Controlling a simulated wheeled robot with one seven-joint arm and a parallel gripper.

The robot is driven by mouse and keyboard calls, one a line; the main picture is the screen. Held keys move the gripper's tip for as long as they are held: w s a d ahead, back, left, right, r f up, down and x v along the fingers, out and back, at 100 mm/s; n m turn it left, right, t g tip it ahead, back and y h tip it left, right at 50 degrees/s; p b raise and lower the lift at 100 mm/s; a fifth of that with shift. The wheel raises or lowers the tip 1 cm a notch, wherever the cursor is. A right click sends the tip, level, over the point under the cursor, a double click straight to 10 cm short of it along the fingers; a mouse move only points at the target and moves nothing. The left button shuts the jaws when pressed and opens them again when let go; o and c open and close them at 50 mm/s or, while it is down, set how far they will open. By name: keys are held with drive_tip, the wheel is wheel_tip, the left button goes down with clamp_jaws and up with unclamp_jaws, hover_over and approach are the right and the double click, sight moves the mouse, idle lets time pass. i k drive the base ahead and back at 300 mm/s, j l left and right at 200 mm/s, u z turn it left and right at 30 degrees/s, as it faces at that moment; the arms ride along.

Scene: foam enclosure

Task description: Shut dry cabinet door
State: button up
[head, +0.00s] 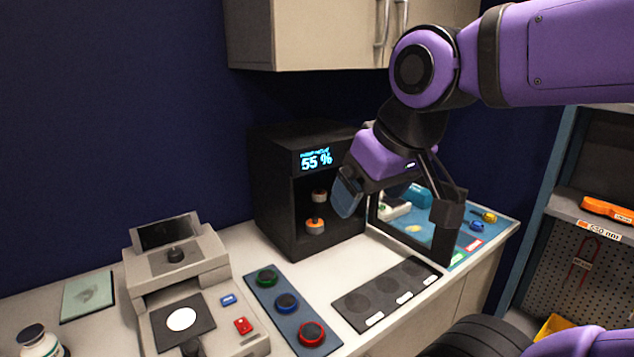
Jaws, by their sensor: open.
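The dry cabinet (275,190) is a black box on the counter, with a lit display reading 55 %. Its front is open, and small items with orange and pale parts show on the inside. Its door (441,244) is a black-framed clear panel swung out from the cabinet's right side toward the front. My gripper (398,202) is open, with its two fingers wide apart. One finger is in front of the cabinet's opening, and the other is near the top of the door's outer edge. I cannot tell whether that finger touches the door. My gripper hides part of the cabinet's right side and the door's top.
A dark mat (385,293) with round spots lies below the door. A blue-grey strip with green, blue and red rings (287,303) and a grey instrument (180,275) stand left of it. A wall cupboard (300,35) hangs above. A blue mat (490,232) with small items lies right.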

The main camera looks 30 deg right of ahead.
sight(441, 251)
drive_tip(key=l+z, duration=0.1)
drive_tip(key=z, duration=1.35)
